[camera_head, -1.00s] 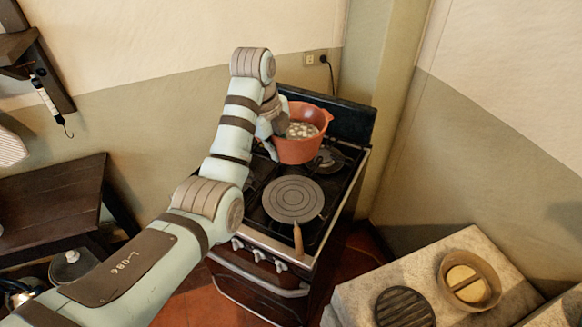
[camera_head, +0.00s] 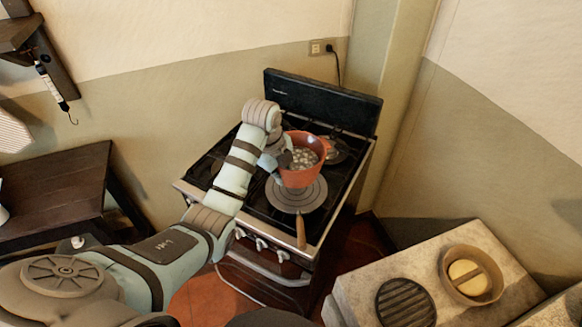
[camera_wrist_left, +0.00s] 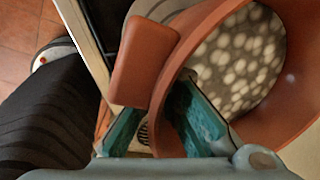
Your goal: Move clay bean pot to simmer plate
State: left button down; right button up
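The clay bean pot (camera_head: 302,174) is an orange-red pot with pale beans in dark liquid. In the head view it is over the back part of the simmer plate (camera_head: 284,198), a round grey ridged disc with a wooden handle on the front of the stove. I cannot tell whether the pot touches the plate. My left gripper (camera_head: 281,160) is shut on the pot's left wall. In the left wrist view its teal fingers (camera_wrist_left: 160,118) sit on either side of the wall, beside a lug handle (camera_wrist_left: 146,62). My right gripper is not in view.
The black stove (camera_head: 228,158) has a raised back panel (camera_head: 320,100) and a back right burner (camera_head: 335,150). A pale counter (camera_head: 365,275) at right holds a dark ridged disc (camera_head: 405,303) and a round brown dish (camera_head: 488,287). A dark wooden table (camera_head: 50,185) stands at left.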

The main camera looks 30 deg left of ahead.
aim_at(285, 198)
pick_arm(q)
jog(key=x, duration=0.4)
jog(key=s+x, duration=0.1)
jog(key=shift+w+f, duration=0.1)
jog(key=shift+f, duration=0.4)
jog(key=c, duration=1.8)
grip_release()
